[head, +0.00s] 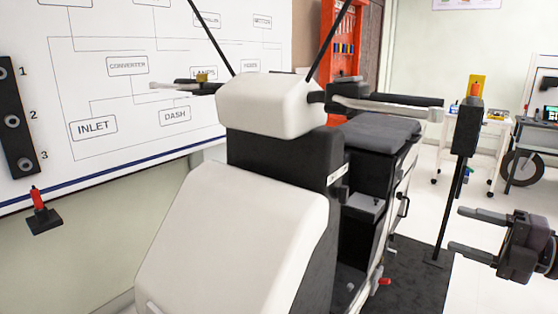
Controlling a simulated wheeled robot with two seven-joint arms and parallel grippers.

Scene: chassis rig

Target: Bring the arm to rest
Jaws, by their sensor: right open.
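My right gripper (455,229) is at the right edge of the head view. Its two grey fingers point left and stand apart, with nothing between them. It is in the air, to the right of the white and black chassis rig (240,240), with a clear gap between them. It touches nothing that I can see. The rest of my right arm is cut off by the picture's edge. My left gripper and left arm do not show.
The rig's handlebar (385,103) reaches right. A black post (466,125) stands between rig and gripper. A white cart (485,135) stands behind.

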